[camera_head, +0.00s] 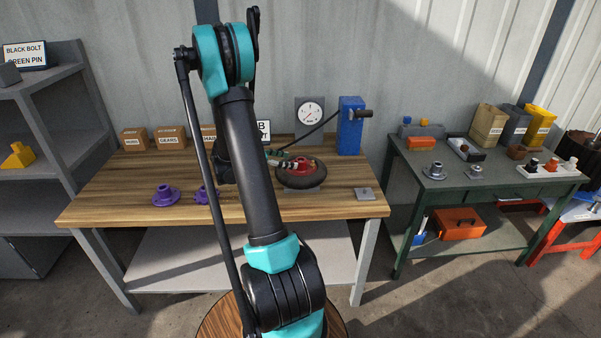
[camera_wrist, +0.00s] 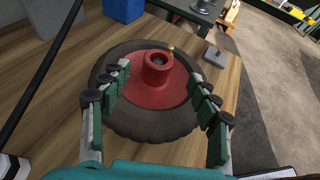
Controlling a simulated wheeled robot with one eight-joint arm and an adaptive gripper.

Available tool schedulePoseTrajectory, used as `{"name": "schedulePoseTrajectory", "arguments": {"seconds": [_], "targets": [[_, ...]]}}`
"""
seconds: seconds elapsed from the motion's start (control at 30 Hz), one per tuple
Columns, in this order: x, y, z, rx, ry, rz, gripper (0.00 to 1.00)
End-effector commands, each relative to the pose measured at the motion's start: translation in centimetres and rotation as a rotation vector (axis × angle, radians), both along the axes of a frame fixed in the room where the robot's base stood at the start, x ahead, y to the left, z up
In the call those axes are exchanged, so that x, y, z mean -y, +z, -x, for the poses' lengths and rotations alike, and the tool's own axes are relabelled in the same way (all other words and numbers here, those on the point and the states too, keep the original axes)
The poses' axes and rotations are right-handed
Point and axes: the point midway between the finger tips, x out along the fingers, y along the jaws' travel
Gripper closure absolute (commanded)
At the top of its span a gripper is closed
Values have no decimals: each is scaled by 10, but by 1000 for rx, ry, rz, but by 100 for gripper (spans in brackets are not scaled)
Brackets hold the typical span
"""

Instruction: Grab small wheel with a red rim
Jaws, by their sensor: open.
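The small wheel (camera_head: 301,182) has a black tire and a red rim with a raised red hub. It lies flat on the right half of the wooden table (camera_head: 120,205). In the wrist view the wheel (camera_wrist: 115,112) fills the middle, with its red hub (camera_wrist: 157,72) standing up. My gripper (camera_wrist: 160,88) is open, its green-padded fingers spread to either side of the hub, over the wheel. I cannot tell whether the fingers touch it. In the head view my gripper (camera_head: 290,163) is small and partly hidden by my arm.
Purple parts (camera_head: 165,196) sit left on the table. A blue box with a lever (camera_head: 350,127) and a gauge (camera_head: 310,113) stand behind the wheel. A small grey plate (camera_head: 364,194) lies to its right. A green workbench (camera_head: 470,185) with parts stands further right.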

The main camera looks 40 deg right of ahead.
Motion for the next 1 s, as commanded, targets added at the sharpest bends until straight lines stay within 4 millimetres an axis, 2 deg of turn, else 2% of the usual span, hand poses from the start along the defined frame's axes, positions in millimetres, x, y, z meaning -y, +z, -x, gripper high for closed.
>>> {"name": "schedulePoseTrajectory", "arguments": {"seconds": [0.27,0.6,0.87,1.0], "targets": [[15,-5,2,1,0,0,38],[56,-18,6,1,-3,0,38],[60,-20,6,1,1,0,38],[60,-20,6,1,1,0,54]]}}
